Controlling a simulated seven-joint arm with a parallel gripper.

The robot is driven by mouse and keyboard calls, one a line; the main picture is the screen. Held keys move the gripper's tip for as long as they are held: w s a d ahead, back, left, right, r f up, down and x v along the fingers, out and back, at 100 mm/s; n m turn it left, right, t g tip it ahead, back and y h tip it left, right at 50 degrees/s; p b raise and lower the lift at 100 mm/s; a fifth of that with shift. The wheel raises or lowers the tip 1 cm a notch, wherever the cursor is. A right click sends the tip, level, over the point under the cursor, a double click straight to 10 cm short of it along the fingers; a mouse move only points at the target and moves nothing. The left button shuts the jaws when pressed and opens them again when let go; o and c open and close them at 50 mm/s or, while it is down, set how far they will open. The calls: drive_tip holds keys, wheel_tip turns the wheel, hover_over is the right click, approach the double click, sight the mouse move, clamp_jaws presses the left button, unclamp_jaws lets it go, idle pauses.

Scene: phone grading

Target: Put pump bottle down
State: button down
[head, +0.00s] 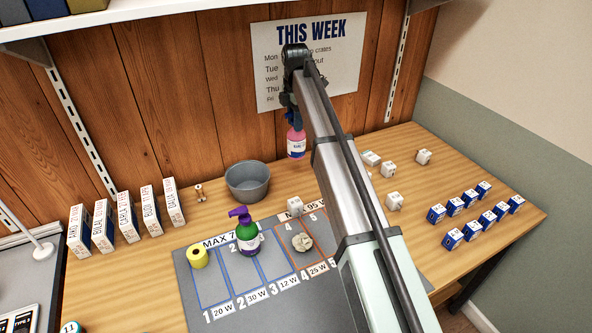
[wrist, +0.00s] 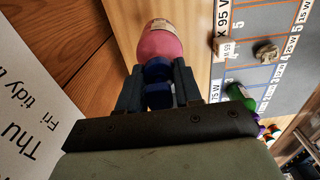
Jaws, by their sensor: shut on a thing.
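A pink pump bottle with a blue pump top and a pale label hangs upright below my gripper in the head view (head: 296,144). In the wrist view the pink bottle (wrist: 160,42) points away from the camera, and its blue top sits between the two fingers. My gripper (wrist: 158,88) is shut on that blue top. In the head view my gripper (head: 291,112) is at the back, in front of the wooden wall. Whether the bottle's base touches the table is unclear. A green pump bottle (head: 247,238) with a purple top stands on the mat.
The grey mat (head: 185,270) has marked lanes holding a yellow roll (head: 198,258) and a pale lump (head: 302,242). A grey bowl (head: 247,183) stands left of the pink bottle. White cubes (head: 393,201) and blue-and-white boxes (head: 470,200) are at right. Upright boxes (head: 128,220) line the left.

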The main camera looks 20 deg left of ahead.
sight(295, 145)
wheel_tip(295, 145, down, 10)
drive_tip(key=shift+r, duration=0.1)
idle(0.4)
drive_tip(key=shift+f, duration=0.2)
drive_tip(key=c, duration=0.8)
unclamp_jaws()
drive_tip(key=shift+o, duration=0.2)
drive_tip(key=shift+r, duration=0.15)
wheel_tip(295, 145, up, 12)
